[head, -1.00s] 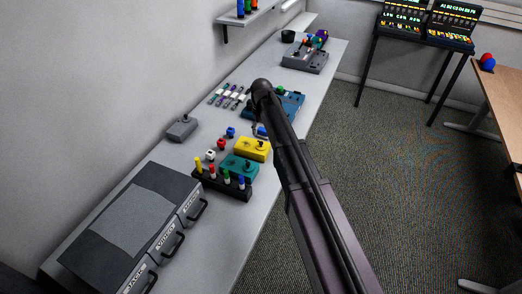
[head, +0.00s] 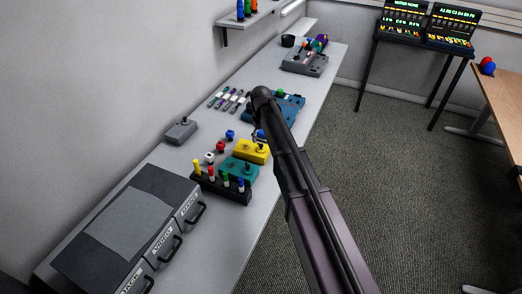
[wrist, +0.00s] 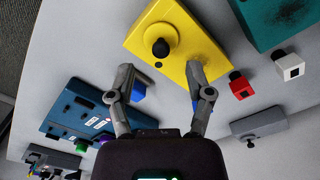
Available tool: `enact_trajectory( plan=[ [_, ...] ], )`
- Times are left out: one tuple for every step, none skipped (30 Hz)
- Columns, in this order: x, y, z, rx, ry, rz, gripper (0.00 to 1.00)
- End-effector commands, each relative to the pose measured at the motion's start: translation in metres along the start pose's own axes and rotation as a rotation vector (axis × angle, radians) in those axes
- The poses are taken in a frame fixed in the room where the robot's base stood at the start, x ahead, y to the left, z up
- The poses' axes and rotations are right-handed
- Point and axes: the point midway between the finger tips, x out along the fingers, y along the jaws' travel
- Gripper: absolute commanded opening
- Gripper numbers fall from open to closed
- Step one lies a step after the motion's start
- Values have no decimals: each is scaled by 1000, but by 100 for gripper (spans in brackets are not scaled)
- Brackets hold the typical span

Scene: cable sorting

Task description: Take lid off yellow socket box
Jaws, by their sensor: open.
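The yellow socket box (head: 247,151) sits on the long grey bench, with its lid on and a dark knob (wrist: 160,47) standing up from the lid. It also fills the upper middle of the wrist view (wrist: 183,28). My gripper (wrist: 163,78) is open and empty, with its two fingers spread just short of the knob and near the box's edge. A blue piece (wrist: 139,92) shows between the fingers, close to the left one. In the head view my arm hides most of the gripper.
A teal box (head: 240,169) and a black rack of coloured pegs (head: 222,187) stand beside the yellow box. A blue case (head: 286,106) lies beyond it. Red (head: 221,145) and white (head: 209,157) connectors and a grey box (head: 181,131) are near the wall.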

Motion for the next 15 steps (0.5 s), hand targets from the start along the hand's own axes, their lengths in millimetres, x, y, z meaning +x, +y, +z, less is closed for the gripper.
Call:
enact_trajectory(
  plan=[
    [7, 0, 0, 0, 0, 0, 66],
    [9, 0, 0, 0, 0, 0, 66],
    [12, 0, 0, 0, 0, 0, 66],
    [15, -1, 0, 0, 0, 0, 66],
    [17, -1, 0, 0, 0, 0, 66],
    [20, -1, 1, 0, 0, 0, 66],
    [23, -1, 1, 0, 0, 0, 66],
    [25, -1, 1, 0, 0, 0, 66],
    [28, -1, 1, 0, 0, 0, 66],
    [30, -1, 1, 0, 0, 0, 66],
    [33, -1, 1, 0, 0, 0, 66],
    [36, -1, 1, 0, 0, 0, 66],
    [37, -1, 1, 0, 0, 0, 66],
    [39, -1, 1, 0, 0, 0, 66],
    [41, -1, 1, 0, 0, 0, 66]
  ],
)
